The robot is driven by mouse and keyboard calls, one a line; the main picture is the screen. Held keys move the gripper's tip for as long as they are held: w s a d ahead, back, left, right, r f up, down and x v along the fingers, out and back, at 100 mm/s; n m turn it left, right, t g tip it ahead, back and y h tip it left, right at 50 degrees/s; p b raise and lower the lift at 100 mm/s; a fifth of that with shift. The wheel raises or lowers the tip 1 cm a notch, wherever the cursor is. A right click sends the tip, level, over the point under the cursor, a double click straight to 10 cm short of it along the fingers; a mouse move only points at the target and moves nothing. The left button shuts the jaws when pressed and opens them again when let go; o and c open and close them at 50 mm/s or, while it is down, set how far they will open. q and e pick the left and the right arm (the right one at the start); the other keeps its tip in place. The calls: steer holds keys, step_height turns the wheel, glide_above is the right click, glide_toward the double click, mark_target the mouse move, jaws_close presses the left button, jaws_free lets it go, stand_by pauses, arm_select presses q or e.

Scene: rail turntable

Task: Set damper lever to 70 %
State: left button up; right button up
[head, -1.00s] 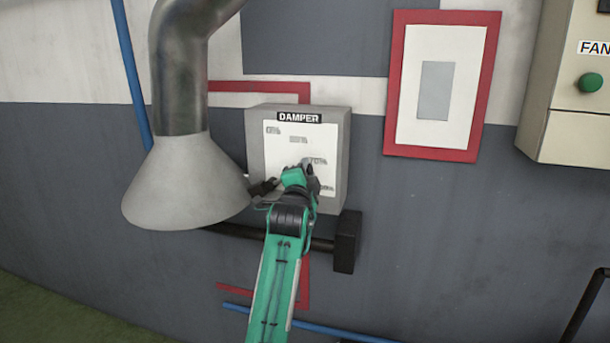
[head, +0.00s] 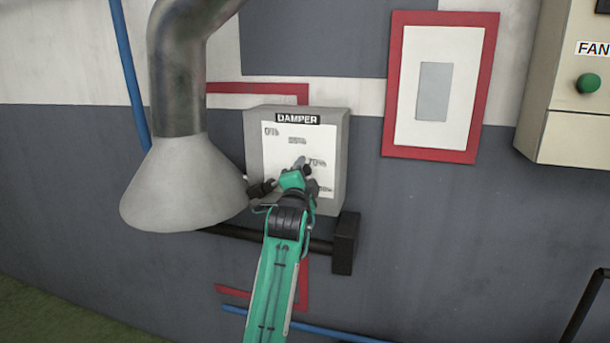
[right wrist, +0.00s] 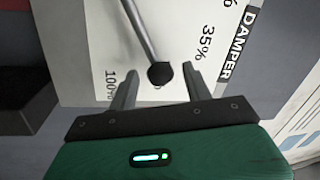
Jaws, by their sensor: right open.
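The grey damper box (head: 340,150) is on the wall, with a white scale plate (head: 283,152) marked 0%, 35%, 70% and 100%. In the right wrist view the lever's grey rod (right wrist: 143,32) ends in a dark round knob (right wrist: 160,73). The knob lies between the 35% and 100% marks and covers most of the label there. My right gripper (right wrist: 159,68) is open, its fingertips either side of the knob with a gap on both sides. In the head view my right gripper (head: 298,170) hides much of the lever. My left gripper is out of view.
A grey duct hood (head: 185,185) stands close left of the box. A black bar with a block end (head: 345,243) runs below it. A red-framed panel (head: 486,90) and a fan box with a green button (head: 589,83) are to the right.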

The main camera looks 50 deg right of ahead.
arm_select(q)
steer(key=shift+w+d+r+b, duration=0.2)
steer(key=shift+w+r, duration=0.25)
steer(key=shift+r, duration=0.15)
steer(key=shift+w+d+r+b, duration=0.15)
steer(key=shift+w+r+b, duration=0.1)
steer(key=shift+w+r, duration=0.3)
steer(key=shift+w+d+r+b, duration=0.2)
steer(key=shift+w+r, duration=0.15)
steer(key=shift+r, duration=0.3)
arm_select(e)
steer(key=v, duration=0.7)
